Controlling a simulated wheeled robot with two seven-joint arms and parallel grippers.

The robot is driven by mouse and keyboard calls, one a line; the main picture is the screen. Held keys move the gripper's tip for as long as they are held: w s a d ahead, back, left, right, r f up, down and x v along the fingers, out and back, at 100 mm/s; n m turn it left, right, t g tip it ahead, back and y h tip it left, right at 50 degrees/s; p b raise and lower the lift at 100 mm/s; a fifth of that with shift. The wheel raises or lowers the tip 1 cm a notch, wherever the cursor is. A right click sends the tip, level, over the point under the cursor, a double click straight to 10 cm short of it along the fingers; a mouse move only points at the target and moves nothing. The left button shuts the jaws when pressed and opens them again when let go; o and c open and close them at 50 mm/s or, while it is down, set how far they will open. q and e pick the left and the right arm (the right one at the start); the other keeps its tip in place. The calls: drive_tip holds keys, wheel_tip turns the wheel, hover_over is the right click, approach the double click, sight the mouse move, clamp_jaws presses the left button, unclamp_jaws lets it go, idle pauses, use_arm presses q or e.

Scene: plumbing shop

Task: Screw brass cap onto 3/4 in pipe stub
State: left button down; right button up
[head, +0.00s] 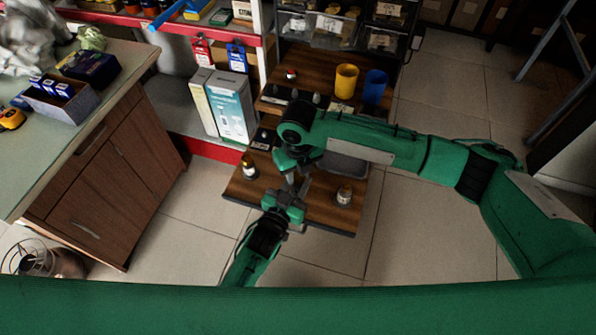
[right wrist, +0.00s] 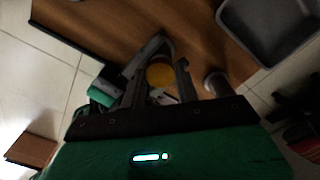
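My right gripper (head: 296,183) points down over the near part of the wooden cart top. In the right wrist view its two fingers (right wrist: 160,78) stand on either side of a round brass-yellow disc (right wrist: 160,75), which looks like the cap. Whether the fingers touch it or leave a gap is unclear. My left gripper (head: 288,201) comes in from below, close to the right gripper's fingertips. Its green body (right wrist: 105,90) and a grey finger also show in the right wrist view. What it may hold is hidden. I cannot make out the pipe stub.
A small jar (head: 344,195) stands right of the grippers, and a dark bottle (head: 249,166) stands left. A grey tray (head: 347,168) lies partly under my right arm. Yellow (head: 345,81) and blue (head: 375,87) cups stand at the back. The floor right of the cart is clear.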

drive_tip(key=m, duration=0.4)
drive_tip(key=shift+m, duration=0.4)
drive_tip(key=m, duration=1.5)
drive_tip(key=shift+f+m, duration=0.1)
drive_tip(key=shift+m, duration=0.2)
drive_tip(key=m, duration=0.5)
drive_tip(key=shift+m, duration=0.3)
drive_tip(key=m, duration=0.5)
drive_tip(key=shift+a+m, duration=0.1)
drive_tip(key=shift+m, duration=0.2)
drive_tip(key=m, duration=0.9)
drive_tip(key=shift+m, duration=0.3)
drive_tip(key=shift+w, duration=0.1)
drive_tip(key=o, duration=1.1)
